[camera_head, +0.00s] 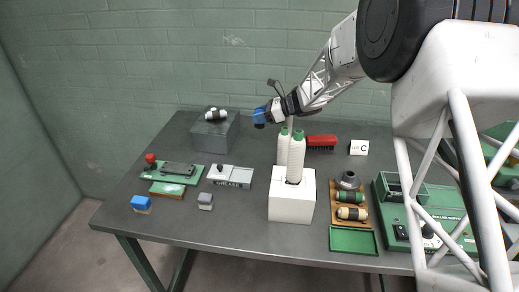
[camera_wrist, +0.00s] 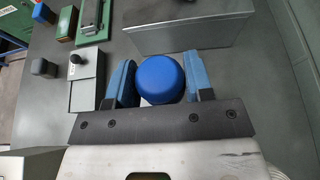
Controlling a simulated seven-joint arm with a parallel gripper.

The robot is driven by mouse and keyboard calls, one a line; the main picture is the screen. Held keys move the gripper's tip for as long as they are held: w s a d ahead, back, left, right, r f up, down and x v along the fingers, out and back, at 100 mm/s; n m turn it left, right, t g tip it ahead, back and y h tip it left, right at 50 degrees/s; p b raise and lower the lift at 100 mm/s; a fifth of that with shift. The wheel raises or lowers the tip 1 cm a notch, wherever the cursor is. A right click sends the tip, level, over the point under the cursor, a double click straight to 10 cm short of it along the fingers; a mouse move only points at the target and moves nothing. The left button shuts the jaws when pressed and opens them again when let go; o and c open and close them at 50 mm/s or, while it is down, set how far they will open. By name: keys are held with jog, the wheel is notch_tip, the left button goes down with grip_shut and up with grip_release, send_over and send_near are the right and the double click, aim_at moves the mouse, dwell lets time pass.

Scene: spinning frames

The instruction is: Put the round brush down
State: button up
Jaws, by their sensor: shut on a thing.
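My gripper (camera_head: 266,109) is in the air above the left-middle part of the table, in front of the green wall. Its two blue fingers also show in the wrist view (camera_wrist: 157,64). They are shut on the round brush, whose smooth blue round top (camera_wrist: 160,79) sits between them. In the head view the brush (camera_head: 259,124) is a small dark blue shape just under the fingertips, apart from the table. Its underside is hidden in the wrist view.
A grey metal box (camera_head: 222,136) bearing a small roll stands at the back left. White bottles (camera_head: 296,158), one in a white block (camera_head: 290,206), stand right of the gripper. A grease box (camera_head: 232,177) lies below. A red brush (camera_head: 321,142) lies behind. Bare tabletop (camera_head: 245,210) lies front-centre.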

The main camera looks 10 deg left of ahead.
jog(key=shift+f, duration=0.1)
jog(key=shift+f, duration=3.05)
jog(key=shift+f, duration=0.15)
jog(key=shift+f, duration=1.75)
jog(key=shift+f, duration=0.1)
jog(key=o, duration=0.9)
jog(key=v, duration=1.2)
